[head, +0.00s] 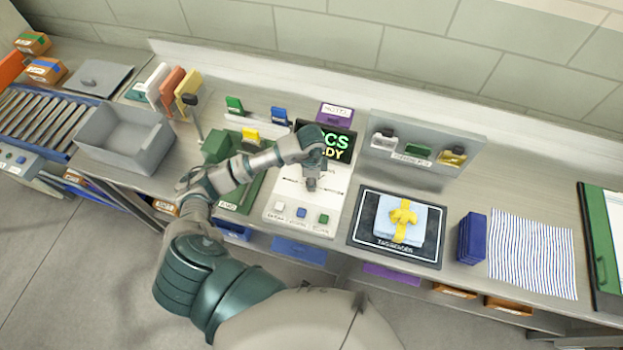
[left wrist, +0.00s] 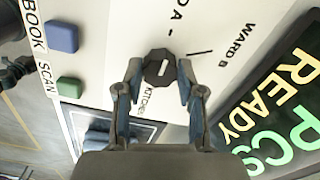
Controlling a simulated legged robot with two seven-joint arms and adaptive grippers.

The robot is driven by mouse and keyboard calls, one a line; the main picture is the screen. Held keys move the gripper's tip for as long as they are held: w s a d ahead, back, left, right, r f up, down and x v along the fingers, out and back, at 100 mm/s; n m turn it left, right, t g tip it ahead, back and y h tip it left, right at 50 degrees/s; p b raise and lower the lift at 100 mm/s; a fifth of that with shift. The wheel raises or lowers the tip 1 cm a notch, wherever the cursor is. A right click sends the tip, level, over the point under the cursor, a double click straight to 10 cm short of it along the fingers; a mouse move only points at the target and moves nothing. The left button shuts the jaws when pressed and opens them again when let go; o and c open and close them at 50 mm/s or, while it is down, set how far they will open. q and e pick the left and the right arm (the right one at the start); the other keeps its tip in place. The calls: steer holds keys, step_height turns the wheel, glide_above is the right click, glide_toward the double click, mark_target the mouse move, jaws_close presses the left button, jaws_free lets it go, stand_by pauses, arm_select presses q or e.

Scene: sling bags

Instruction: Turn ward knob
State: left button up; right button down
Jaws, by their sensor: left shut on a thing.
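The ward knob (left wrist: 160,68) is a dark, many-sided dial with a short white mark, on a white panel. Labels around it read "WARD B", "KITCHEN" and a partly cut "A -". My left gripper (left wrist: 158,84) is shut on the knob, one finger on each side of it. In the head view my left gripper (head: 311,182) reaches down onto the white console panel (head: 288,207) and hides the knob. My right gripper is out of view.
A screen (head: 338,143) reading "READY" stands behind the panel. Coloured buttons (head: 301,212) line its front edge. A blue parcel with a yellow bow (head: 401,222) sits on a black mat to the right. A grey bin (head: 125,140) stands left, and a card rack (head: 420,140) behind right.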

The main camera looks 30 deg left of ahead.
arm_select(q)
steer(key=shift+w+a+r, duration=0.1)
steer(key=shift+w+r, duration=0.05)
steer(key=o, duration=1.1)
steer(key=shift+o, duration=0.2)
step_height(320, 180, up, 12)
steer(key=shift+f, duration=0.2)
steer(key=shift+a+f, duration=0.1)
